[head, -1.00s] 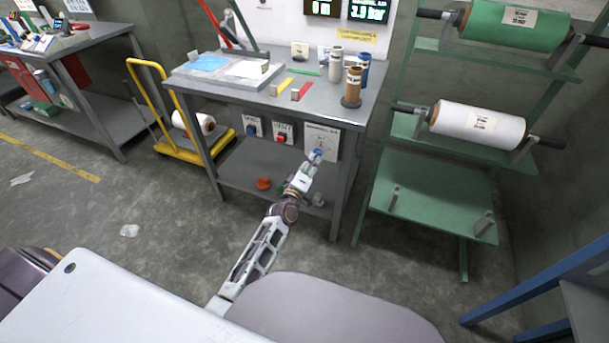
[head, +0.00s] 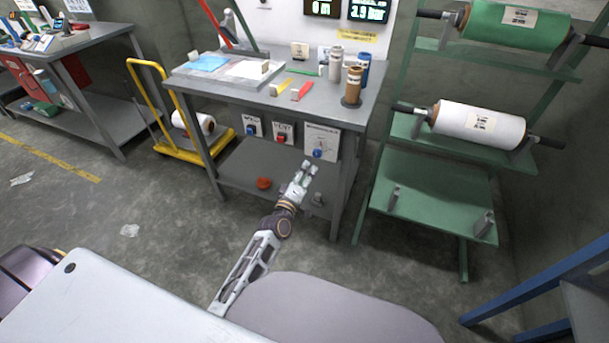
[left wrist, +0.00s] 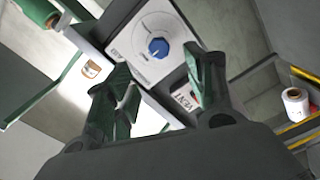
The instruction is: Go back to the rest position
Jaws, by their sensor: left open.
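My left gripper (head: 309,167) is open and empty in the head view, in front of the grey workbench (head: 222,97) and a little below its control panels. The white panel with a blue knob (head: 318,153) is on the bench front, just beyond the fingertips and apart from them. In the left wrist view the blue knob (left wrist: 158,47) shows beyond and between the two open fingers (left wrist: 165,85). My right gripper is in neither view.
Two smaller panels, WIND (head: 253,127) and VENT (head: 281,132), sit left of the knob panel. A red round object (head: 263,183) lies on the lower shelf. A green rack with film rolls (head: 478,125) stands right; a yellow cart (head: 180,146) stands left. The floor in front is open.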

